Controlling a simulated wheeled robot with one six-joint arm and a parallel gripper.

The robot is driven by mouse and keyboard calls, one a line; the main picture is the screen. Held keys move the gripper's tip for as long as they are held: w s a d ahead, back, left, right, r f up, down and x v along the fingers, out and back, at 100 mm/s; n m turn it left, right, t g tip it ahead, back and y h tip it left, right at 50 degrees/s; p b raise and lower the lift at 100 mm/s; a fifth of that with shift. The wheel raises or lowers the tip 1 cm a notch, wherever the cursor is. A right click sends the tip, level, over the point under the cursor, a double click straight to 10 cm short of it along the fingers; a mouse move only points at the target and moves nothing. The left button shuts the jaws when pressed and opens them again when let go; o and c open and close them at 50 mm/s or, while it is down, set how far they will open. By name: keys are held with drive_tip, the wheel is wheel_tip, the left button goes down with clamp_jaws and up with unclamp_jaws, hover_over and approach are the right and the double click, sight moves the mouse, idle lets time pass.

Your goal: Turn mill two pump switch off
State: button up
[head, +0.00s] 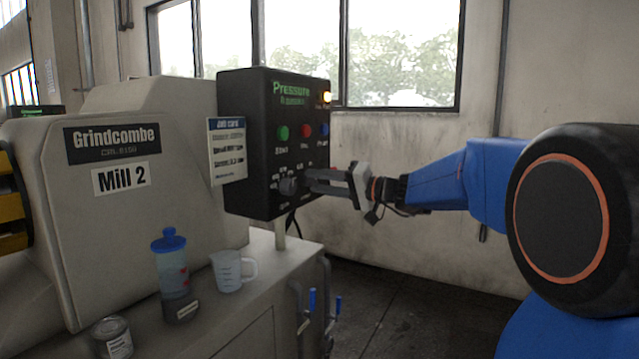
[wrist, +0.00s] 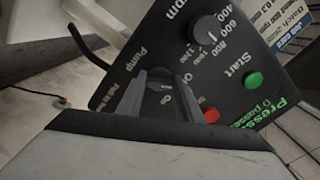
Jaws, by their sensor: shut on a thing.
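The black control box (head: 262,150) stands beside the Mill 2 housing. In the wrist view its face (wrist: 120,90) is tilted, with the label "Pump" beside a dark round switch (wrist: 161,78). My gripper (wrist: 160,92) is shut on this pump switch, one finger on each side. The fingers hide part of the switch, and I cannot tell which mark it points at. In the head view my gripper (head: 309,182) reaches the panel from the right and covers the switch.
The rpm dial (wrist: 207,29) sits close to the pump switch. The green Start button (head: 283,132) and red button (head: 307,130) are above. A blue-lidded container (head: 170,262), measuring jug (head: 231,270) and tin (head: 112,339) stand on the ledge below.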

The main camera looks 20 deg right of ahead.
drive_tip(key=shift+f, duration=0.15)
drive_tip(key=o, duration=1.1)
drive_tip(key=shift+c, duration=0.2)
drive_tip(key=shift+s+d, duration=0.1)
drive_tip(key=v, duration=1.7)
drive_tip(key=s+a+f+n+g+h, duration=0.1)
drive_tip(key=s+a+f+g+h, duration=0.1)
drive_tip(key=s+a+f+g, duration=0.45)
drive_tip(key=s+a+f+g+h, duration=0.1)
drive_tip(key=s+a+f, duration=0.3)
drive_tip(key=a+f, duration=0.5)
drive_tip(key=s+d+f+n+g+h, duration=0.1)
drive_tip(key=s+d+f+n+h, duration=0.2)
drive_tip(key=s+f+h, duration=0.5)
drive_tip(key=s+f, duration=0.5)
drive_tip(key=s, duration=0.2)
drive_tip(key=shift+f+g, duration=0.35)
